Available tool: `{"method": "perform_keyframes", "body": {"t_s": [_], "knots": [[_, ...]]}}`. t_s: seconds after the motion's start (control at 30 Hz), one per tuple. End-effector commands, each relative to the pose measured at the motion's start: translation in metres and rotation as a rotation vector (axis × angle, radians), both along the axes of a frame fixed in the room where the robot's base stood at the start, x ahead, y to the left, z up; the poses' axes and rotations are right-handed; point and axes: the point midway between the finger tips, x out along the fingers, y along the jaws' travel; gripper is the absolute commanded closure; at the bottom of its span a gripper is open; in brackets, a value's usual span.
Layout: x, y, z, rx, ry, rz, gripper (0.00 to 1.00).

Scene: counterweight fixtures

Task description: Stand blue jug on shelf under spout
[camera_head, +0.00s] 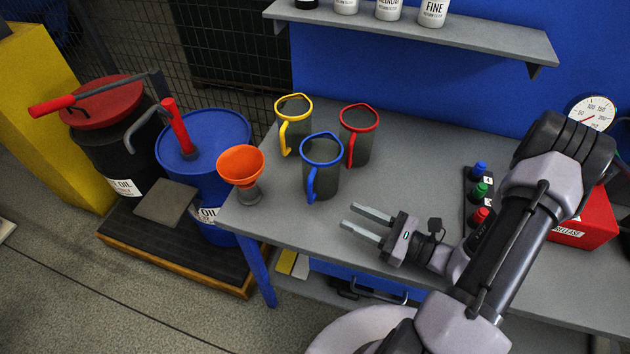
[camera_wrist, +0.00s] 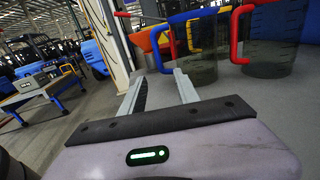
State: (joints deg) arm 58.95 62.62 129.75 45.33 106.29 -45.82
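The blue jug (camera_head: 322,178), a dark see-through jug with blue rim and handle, stands upright on the grey bench, its handle toward the front left. It also shows ahead of the fingers in the wrist view (camera_wrist: 197,68). My gripper (camera_head: 358,220) is open and empty, to the front right of the jug and apart from it. Its two fingers also show in the wrist view (camera_wrist: 160,82). A dark curved spout (camera_head: 140,132) hangs at the black drum (camera_head: 98,150). A small square grey shelf (camera_head: 166,203) sits below and in front of it.
A yellow jug (camera_head: 295,128) and a red jug (camera_head: 358,140) stand close behind the blue one. An orange funnel (camera_head: 240,165) is at the bench's left corner. A blue drum (camera_head: 215,135) stands beside the black drum. Buttons (camera_head: 480,190) lie right; the bench front is clear.

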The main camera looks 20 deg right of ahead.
Motion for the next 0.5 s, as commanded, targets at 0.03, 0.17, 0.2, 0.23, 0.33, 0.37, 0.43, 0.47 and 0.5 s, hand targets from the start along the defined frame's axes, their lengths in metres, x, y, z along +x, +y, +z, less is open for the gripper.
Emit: {"method": "perform_keyframes", "body": {"t_s": [0.03, 0.17, 0.2, 0.23, 0.33, 0.37, 0.43, 0.47, 0.5], "knots": [[0.011, 0.012, -0.003, 0.000, 0.000, 0.011, 0.62], [0.039, 0.040, -0.003, -0.002, -0.001, 0.013, 0.62], [0.047, 0.047, -0.003, -0.003, 0.000, 0.013, 0.62], [0.052, 0.052, -0.003, -0.001, 0.000, 0.012, 0.62], [0.065, 0.063, -0.001, -0.003, 0.000, 0.011, 0.62], [0.067, 0.065, -0.001, -0.003, 0.000, 0.010, 0.62], [0.071, 0.068, 0.000, -0.003, 0.000, 0.009, 0.62], [0.073, 0.071, -0.001, -0.003, 0.000, 0.010, 0.62], [0.078, 0.075, -0.002, -0.001, 0.000, 0.011, 0.62]]}}
